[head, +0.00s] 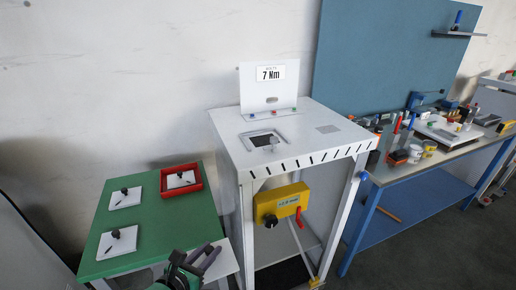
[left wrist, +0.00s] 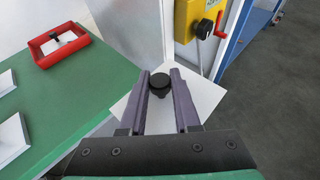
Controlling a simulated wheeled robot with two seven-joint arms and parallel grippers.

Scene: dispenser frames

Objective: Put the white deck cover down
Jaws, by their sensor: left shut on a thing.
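My left gripper (head: 208,255) is low at the front, beside the right edge of the green table. In the left wrist view its two fingers (left wrist: 160,78) are shut on the black knob (left wrist: 159,83) of a white square cover (left wrist: 205,98). This cover hangs below the fingers, roughly flat; it partly shows in the head view (head: 227,264). The white cabinet (head: 298,125) has a dark rectangular opening (head: 262,138) in its deck. My right gripper is not in view.
The green table (head: 152,215) carries white plates with black knobs, two loose (head: 125,198) (head: 113,243) and one in a red tray (head: 164,192). A yellow box with a red handle (head: 280,203) is on the cabinet's front. A cluttered workbench (head: 440,160) stands right.

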